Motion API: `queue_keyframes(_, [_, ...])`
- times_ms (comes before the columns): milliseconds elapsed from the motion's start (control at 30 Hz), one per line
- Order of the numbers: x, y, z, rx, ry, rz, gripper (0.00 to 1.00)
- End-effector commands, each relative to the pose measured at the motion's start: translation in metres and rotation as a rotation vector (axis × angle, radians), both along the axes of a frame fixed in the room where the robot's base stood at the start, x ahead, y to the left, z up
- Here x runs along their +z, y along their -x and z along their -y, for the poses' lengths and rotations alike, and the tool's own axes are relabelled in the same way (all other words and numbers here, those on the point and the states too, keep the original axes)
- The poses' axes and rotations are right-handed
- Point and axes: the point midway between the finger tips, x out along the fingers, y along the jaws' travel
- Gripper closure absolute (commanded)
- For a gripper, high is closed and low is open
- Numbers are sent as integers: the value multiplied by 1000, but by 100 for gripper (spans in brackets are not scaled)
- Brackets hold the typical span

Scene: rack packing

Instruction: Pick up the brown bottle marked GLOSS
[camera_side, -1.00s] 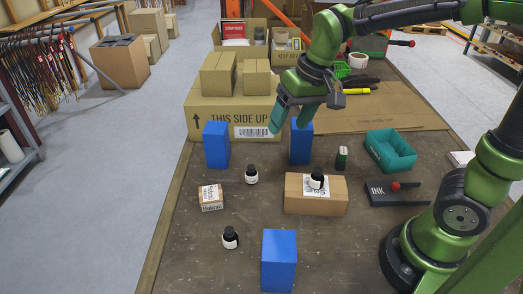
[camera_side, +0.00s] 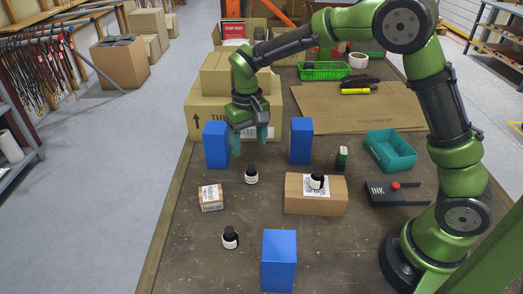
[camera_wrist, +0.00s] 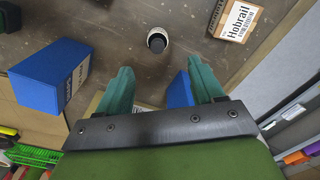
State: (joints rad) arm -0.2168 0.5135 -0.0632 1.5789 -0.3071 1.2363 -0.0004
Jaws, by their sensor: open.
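Three dark bottles with white labels show in the side view; no label can be read, so I cannot tell which is GLOSS. One (camera_side: 317,180) is at the cardboard box with a white label, and one (camera_side: 230,238) stands at the front left. My gripper (camera_side: 250,142) is open and empty, pointing down above and behind the middle bottle. In the wrist view that bottle (camera_wrist: 157,42) is seen from above, beyond the gap between my open fingers (camera_wrist: 160,76), apart from them.
Blue blocks stand left (camera_side: 216,146) and right (camera_side: 301,141) of my gripper, with another (camera_side: 279,262) at the front. A small Hobrail box (camera_side: 210,198) is left of the middle bottle. The cardboard box (camera_side: 300,204), teal tray (camera_side: 391,156) and INK stand (camera_side: 385,194) are to the right.

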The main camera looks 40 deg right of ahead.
Motion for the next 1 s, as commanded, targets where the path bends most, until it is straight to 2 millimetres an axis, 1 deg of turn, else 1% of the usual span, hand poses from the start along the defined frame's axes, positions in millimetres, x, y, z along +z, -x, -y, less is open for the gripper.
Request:
queue_keyframes(33, [-12, 1, 0, -1, 0, -5, 33])
queue_keyframes(100, [-24, 1, 0, -1, 0, -4, 33])
queue_keyframes(200, [-36, 1, 0, -2, 0, -2, 33])
queue_keyframes(400, [-49, 1, 1, -1, 0, -1, 33])
queue_keyframes(467, [-57, 2, 2, -1, 0, -2, 33])
queue_keyframes(600, [-79, 3, 4, -1, -1, -3, 33])
queue_keyframes(700, [-90, 3, 3, -1, -1, -2, 33])
queue_keyframes(800, [-95, 3, 3, -1, -2, 0, 33])
queue_keyframes(1000, [-95, 2, 3, -1, -2, 1, 33])
